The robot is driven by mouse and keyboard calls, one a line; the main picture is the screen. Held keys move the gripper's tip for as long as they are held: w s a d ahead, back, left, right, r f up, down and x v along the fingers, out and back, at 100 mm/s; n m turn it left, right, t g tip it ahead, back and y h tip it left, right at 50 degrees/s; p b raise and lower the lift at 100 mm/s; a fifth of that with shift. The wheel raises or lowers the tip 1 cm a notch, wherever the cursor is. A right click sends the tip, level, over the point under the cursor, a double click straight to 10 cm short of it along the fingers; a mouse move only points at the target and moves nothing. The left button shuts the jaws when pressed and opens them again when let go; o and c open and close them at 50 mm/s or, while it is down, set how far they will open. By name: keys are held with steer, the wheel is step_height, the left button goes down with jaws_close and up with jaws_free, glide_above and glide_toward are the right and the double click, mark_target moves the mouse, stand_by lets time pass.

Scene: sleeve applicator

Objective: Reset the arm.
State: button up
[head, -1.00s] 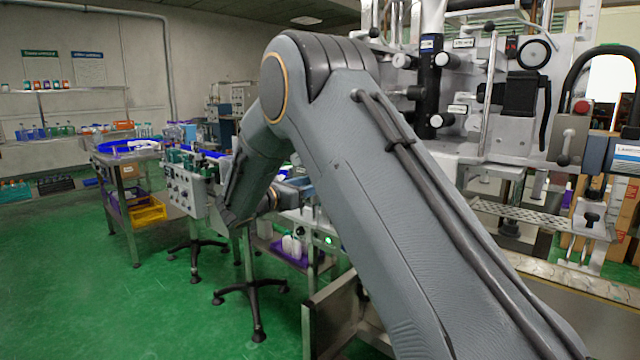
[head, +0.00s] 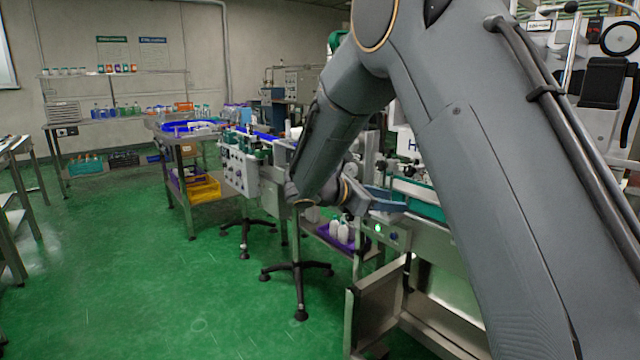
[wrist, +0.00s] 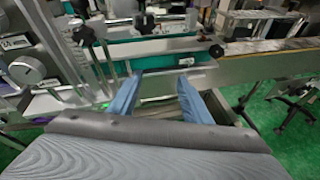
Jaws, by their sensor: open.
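My arm spans the right half of the head view, with its elbow high and the forearm reaching down toward the conveyor. My gripper (head: 384,199) shows at the end of the forearm, in front of the green-belted conveyor (head: 425,209). In the wrist view my gripper (wrist: 155,98) has its two blue fingers apart, with nothing between them. The metal conveyor rail (wrist: 180,75) lies beyond the fingertips. Whether the fingers touch the conveyor I cannot tell. My upper arm hides much of the machine.
A steel cart with a yellow crate (head: 203,188) stands left of the line. A black-footed stand (head: 298,270) is on the floor before the conveyor. White bottles (head: 340,232) sit on a low shelf. The green floor (head: 130,260) at left is clear.

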steer(key=s+d+f+m+g+y+p, duration=0.1)
steer(key=s+d+f+m+g+y, duration=0.15)
steer(key=s, duration=0.45)
steer(key=s+d+f+m+g+y, duration=0.1)
steer(key=s+f+m+g+y, duration=0.2)
steer(key=s, duration=0.4)
steer(key=s+d+f+m+g+y+p, duration=0.15)
steer(key=s+m, duration=0.25)
steer(key=s, duration=0.4)
steer(key=s+a+f+m+y, duration=0.1)
steer(key=s+a+m+y, duration=0.2)
steer(key=s+m, duration=0.3)
steer(key=s+a+f+m+y+p, duration=0.1)
steer(key=s+a+m+y, duration=0.1)
steer(key=s+m, duration=0.4)
steer(key=shift+s+a+f+t+y, duration=0.4)
steer(key=shift+s+a, duration=0.1)
steer(key=shift+s, duration=0.75)
